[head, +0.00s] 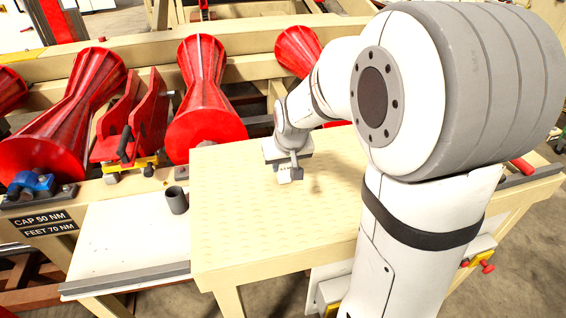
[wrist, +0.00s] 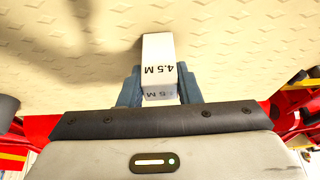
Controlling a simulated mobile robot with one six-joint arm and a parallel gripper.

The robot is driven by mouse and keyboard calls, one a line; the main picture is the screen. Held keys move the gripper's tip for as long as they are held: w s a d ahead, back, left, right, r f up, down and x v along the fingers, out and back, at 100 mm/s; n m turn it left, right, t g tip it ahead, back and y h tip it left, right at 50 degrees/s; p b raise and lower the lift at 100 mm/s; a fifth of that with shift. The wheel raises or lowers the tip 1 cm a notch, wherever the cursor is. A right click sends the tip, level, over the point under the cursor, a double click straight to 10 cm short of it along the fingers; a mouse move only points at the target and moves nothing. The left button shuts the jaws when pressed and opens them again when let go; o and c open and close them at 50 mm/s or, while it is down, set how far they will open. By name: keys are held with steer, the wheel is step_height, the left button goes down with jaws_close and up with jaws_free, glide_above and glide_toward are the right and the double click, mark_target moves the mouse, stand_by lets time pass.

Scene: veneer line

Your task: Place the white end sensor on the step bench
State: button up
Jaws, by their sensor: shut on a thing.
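The white end sensor (wrist: 157,62) is a small white block with "4.5 M" printed on it. My gripper (wrist: 160,86) is shut on it, with a blue-grey finger on each side. In the head view my gripper (head: 290,170) points down over the step bench (head: 240,235), a pale yellow bench with a raised tread pattern on top. The sensor (head: 285,177) shows there as a small white shape below the wrist, over the bench's far middle part. The tread surface (wrist: 60,60) fills most of the wrist view. I cannot tell whether the sensor touches it.
Red spool-shaped rollers (head: 203,85) and a red clamp-like fixture (head: 130,120) stand behind and left. A dark grey cup (head: 176,200) stands on the white lower shelf (head: 125,245) beside the bench. The bench's left and front top is clear.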

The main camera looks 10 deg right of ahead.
steer(key=shift+f, duration=0.2)
steer(key=o, duration=1)
steer(key=shift+r, duration=0.45)
steer(key=b+v, duration=0.1)
steer(key=v, duration=1)
steer(key=s+f, duration=0.3)
steer(key=s, duration=0.5)
steer(key=s+f+g, duration=0.1)
steer(key=s+f, duration=0.2)
steer(key=s, duration=0.6)
steer(key=shift+a+f+g, duration=0.15)
steer(key=shift+f+g, duration=0.15)
